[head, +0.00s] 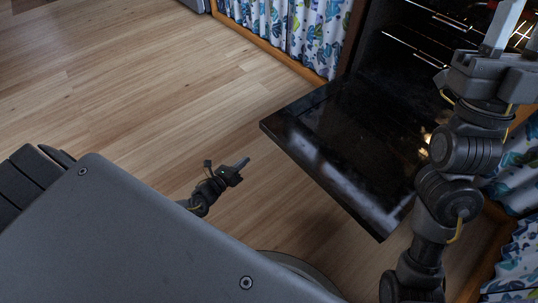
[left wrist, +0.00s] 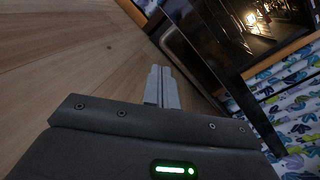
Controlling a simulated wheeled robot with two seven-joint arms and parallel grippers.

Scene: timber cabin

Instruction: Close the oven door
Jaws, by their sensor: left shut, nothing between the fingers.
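The oven door (head: 345,140) is a dark glossy panel. It is swung down open and lies roughly flat in front of the lit oven (head: 405,45). My left gripper (head: 243,163) is shut and empty, low over the floor to the left of the door and apart from it. In the left wrist view its closed fingers (left wrist: 161,88) point toward the door's dark edge, with the lit oven interior (left wrist: 255,20) beyond. My right gripper (head: 513,28) is raised at the upper right, its fingers apart and partly cut off by the frame. My right arm hides part of the oven and door.
Blue and green leaf-patterned curtains (head: 312,30) hang on wooden-framed cabinets on both sides of the oven. They also show in the left wrist view (left wrist: 295,100). The wooden floor (head: 130,75) is clear to the left of the door.

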